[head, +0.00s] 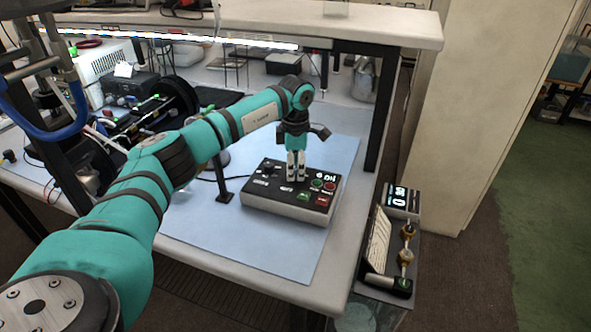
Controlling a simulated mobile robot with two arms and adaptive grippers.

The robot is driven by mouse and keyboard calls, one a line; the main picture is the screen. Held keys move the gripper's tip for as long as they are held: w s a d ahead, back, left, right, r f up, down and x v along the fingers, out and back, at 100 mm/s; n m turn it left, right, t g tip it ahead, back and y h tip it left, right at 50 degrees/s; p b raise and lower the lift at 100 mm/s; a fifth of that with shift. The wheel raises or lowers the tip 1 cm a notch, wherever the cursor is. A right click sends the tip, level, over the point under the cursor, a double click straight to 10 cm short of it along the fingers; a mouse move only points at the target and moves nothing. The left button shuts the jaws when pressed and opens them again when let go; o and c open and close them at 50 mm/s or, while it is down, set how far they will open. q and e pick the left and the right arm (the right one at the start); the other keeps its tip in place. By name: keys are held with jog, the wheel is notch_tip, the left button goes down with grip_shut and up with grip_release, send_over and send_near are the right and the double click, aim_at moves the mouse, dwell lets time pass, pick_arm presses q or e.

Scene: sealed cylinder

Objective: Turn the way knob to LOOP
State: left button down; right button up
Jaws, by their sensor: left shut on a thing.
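The control box (264,201) is a light box with a dark top panel. It lies on the blue mat on the bench. Its panel carries a small display, green and red buttons at the right, and a dark knob (267,167) at the back left. My left gripper (295,178) points straight down over the middle of the panel with its fingertips at the panel surface. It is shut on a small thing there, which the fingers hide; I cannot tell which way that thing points. The panel labels are too small to read. My right gripper is out of view.
The blue mat (300,250) is mostly clear around the box. A small dark stand (224,195) is left of the box. Equipment with a black wheel crowds the bench's back left. A unit with brass fittings (406,242) stands beyond the bench's right edge. A shelf overhangs the back.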

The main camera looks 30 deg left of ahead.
aim_at(296, 171)
pick_arm(q)
jog(key=shift+m, duration=0.3)
jog(key=c, duration=1)
grip_release()
jog(key=shift+c, duration=0.2)
notch_tip(296, 171, up, 12)
